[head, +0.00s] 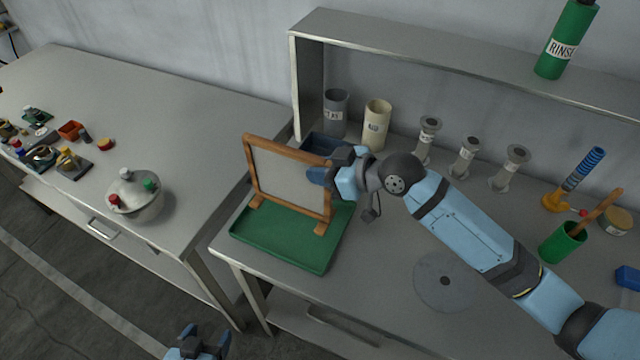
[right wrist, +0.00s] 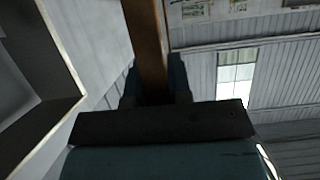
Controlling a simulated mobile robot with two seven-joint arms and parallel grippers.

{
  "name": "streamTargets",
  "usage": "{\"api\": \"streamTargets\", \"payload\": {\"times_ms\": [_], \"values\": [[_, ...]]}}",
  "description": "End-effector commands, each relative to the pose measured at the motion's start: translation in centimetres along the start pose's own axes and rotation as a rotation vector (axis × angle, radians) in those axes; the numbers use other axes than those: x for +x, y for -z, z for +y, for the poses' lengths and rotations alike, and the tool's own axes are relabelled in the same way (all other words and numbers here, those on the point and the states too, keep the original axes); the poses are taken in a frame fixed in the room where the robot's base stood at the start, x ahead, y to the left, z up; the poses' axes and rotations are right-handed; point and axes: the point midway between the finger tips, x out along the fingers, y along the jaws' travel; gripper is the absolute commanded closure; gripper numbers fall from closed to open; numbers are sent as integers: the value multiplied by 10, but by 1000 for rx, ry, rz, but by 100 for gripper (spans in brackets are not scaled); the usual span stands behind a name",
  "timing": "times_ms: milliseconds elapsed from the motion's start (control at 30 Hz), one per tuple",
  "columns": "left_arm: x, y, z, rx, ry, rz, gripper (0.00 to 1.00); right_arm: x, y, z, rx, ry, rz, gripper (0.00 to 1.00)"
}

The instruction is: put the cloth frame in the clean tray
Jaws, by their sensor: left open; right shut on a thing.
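The cloth frame (head: 288,180), a wooden frame with pale cloth, stands upright at or just above the green tray (head: 280,252). Its two feet appear within the tray's outline; I cannot tell whether they touch its floor. My right gripper (head: 322,177) is shut on the frame's right upright. In the right wrist view the wooden bar (right wrist: 148,45) runs between the two fingers (right wrist: 155,85). My left gripper (head: 200,343) is open and empty, low at the bottom edge, in front of the benches. No label shows on the green tray.
A dark blue bin (head: 318,143) sits behind the frame, partly hidden. A grey cup (head: 336,112), a cream cup (head: 376,125) and several grey flanged pieces stand under the shelf (head: 430,50). A round grey disc (head: 446,281) lies to the right. A lidded bowl (head: 135,194) stands on the left bench.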

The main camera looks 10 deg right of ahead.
Motion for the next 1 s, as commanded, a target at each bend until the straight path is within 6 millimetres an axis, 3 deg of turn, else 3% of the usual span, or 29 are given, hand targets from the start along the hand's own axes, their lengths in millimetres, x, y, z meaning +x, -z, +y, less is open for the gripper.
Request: {"api": "streamTargets", "payload": {"times_ms": [400, 833, 867, 900, 933, 1000], "values": [[-2, 1, 0, -1, 2, -4, 28, 18, -44, 0, 1, 0, 0, 100], [0, -2, 1, -2, -1, -4, 28, 21, -51, 0, -1, -1, 1, 100], [-1, -2, 1, -2, -1, -4, 28, 21, -49, 0, -1, -1, 1, 74], [-1, -1, 2, -2, -2, -5, 28, 20, -49, 0, -1, -1, 1, 65], [-1, -1, 2, -2, -2, -5, 28, 20, -49, 0, 0, -1, 1, 58], [-1, -1, 2, -2, -3, -5, 28, 20, -49, 0, 0, -1, 1, 56]]}}
